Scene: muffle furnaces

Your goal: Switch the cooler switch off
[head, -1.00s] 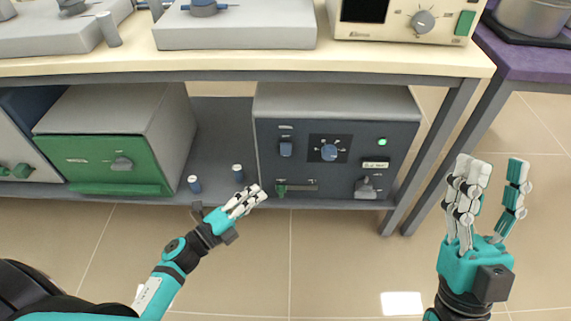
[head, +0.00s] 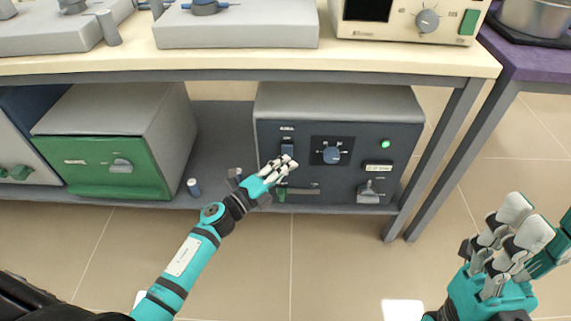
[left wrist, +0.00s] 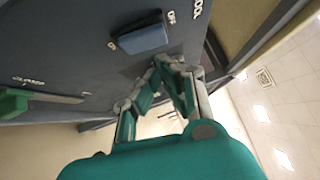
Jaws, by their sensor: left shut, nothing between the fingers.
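The cooler switch is a blue rocker (head: 287,149) on the dark front panel of a grey box (head: 345,180) on the lower shelf. It also shows in the left wrist view (left wrist: 143,40), with small labels at both ends. I cannot tell which way it is pressed. My left gripper (head: 283,168) is shut and empty, just below the switch in the head view. In the left wrist view its fingertips (left wrist: 160,75) are near the panel, apart from the rocker. My right gripper (head: 530,235) is open and empty at the lower right, partly cut off by the frame.
The same panel has a blue dial (head: 332,155), a lit green lamp (head: 385,143), a grey lever (head: 370,193) and a green slider handle (head: 282,194). A green-fronted box (head: 110,165) stands left. The tabletop edge (head: 250,65) overhangs the shelf.

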